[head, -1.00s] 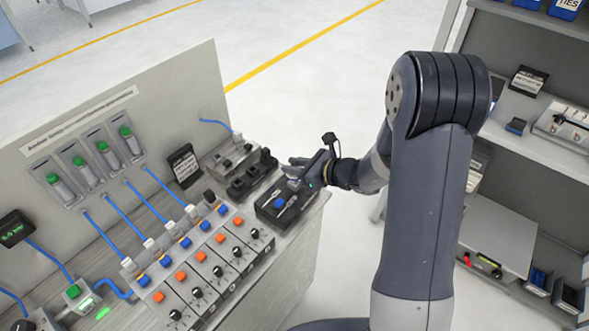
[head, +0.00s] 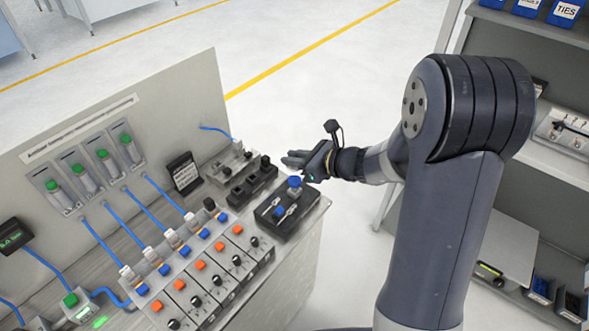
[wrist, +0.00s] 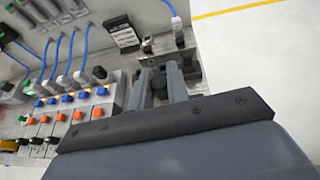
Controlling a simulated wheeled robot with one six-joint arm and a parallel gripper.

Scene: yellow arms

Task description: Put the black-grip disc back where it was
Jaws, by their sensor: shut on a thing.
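My gripper (head: 296,158) is raised above the black tray at the bench's right end, its fingers pointing left. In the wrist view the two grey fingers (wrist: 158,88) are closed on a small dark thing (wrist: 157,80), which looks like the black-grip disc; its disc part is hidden. The black tray (head: 272,227) holds a blue-grip piece (head: 278,212) with a pale metal part, and a taller blue-topped piece (head: 294,182) stands at its far edge, just under the gripper.
Black blocks (head: 240,190) stand left of the tray, and a dark sign (head: 184,173) behind them. A row of modules with orange and blue buttons (head: 200,265) fills the bench. A shelf (head: 560,125) stands at the right. The air around my gripper looks clear.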

